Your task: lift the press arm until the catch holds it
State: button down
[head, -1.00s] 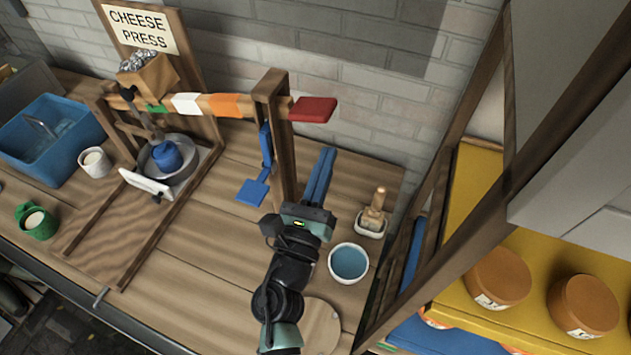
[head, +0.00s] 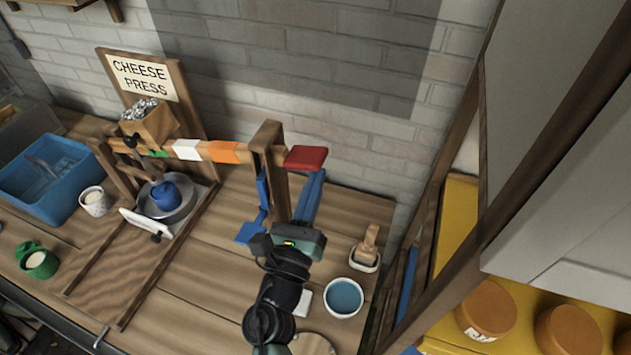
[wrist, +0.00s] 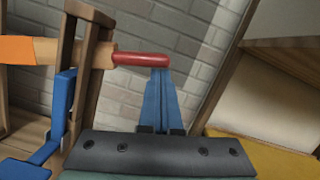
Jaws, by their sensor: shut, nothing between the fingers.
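The press arm (head: 226,153) is a wooden beam with green, white and orange bands, running roughly level through a wooden post (head: 271,170). Its red end pad (head: 306,158) sticks out right of the post; the pad also shows in the wrist view (wrist: 141,60). My gripper (head: 316,173) has its blue fingers shut and empty, pointing up. Their tips are right below the red pad, at or very near its underside; contact cannot be told. In the wrist view the fingertips (wrist: 160,72) meet the pad's lower right edge. A blue catch-like piece (head: 262,192) hangs by the post.
A bowl of blue liquid (head: 345,297) and a brush in a white dish (head: 365,258) stand right of my arm. Left are the cheese pan (head: 182,208), cups and a blue basin (head: 40,195). A wooden shelf frame (head: 452,200) rises at the right.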

jog(key=r+p, duration=0.1)
jog(key=r, duration=0.1)
jog(key=shift+w+a+r+p, duration=0.1)
jog(key=shift+a+r+p, duration=0.2)
jog(key=shift+r+p, duration=0.1)
jog(key=shift+f, duration=0.15)
